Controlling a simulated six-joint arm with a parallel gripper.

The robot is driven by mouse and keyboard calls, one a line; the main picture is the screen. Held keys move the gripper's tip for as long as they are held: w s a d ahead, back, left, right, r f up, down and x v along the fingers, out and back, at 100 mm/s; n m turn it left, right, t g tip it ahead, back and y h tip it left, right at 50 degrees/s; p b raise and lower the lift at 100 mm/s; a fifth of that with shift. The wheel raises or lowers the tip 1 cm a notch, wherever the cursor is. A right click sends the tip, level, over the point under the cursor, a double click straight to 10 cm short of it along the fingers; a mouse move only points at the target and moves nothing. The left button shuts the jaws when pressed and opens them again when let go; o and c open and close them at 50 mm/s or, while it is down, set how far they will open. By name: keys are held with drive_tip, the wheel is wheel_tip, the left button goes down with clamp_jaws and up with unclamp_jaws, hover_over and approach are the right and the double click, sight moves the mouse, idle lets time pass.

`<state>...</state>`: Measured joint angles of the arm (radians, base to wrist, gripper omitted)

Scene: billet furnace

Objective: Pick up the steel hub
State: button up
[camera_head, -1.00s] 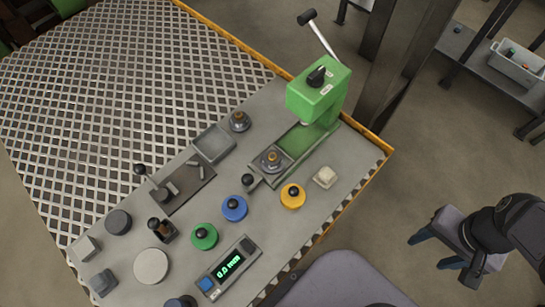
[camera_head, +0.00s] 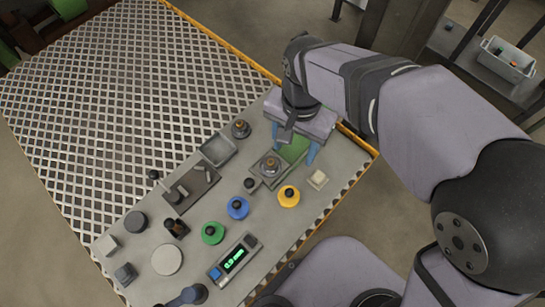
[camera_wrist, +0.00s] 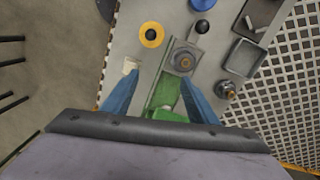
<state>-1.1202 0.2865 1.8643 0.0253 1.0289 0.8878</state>
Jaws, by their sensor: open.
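A round grey steel hub with a brownish centre (camera_head: 270,163) sits on the sliding plate of the green press; the wrist view shows this hub (camera_wrist: 183,61) just beyond my fingertips. A second similar hub (camera_head: 240,129) stands on the bench beside a shallow grey tray; it also shows at the right in the wrist view (camera_wrist: 226,91). I cannot tell which of the two the task means. My gripper (camera_head: 294,144) is open and empty, its blue fingers (camera_wrist: 161,78) on either side of the green press bed. The upper press is hidden behind my arm in the head view.
The green press (camera_wrist: 167,92) is close to my fingers. A digital readout (camera_head: 234,258) lies at the front.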

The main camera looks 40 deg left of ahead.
hover_over(271, 161)
drive_tip(key=shift+r, duration=0.15)
drive_tip(key=shift+f+p, duration=0.65)
drive_tip(key=shift+f, duration=3)
clamp_jaws()
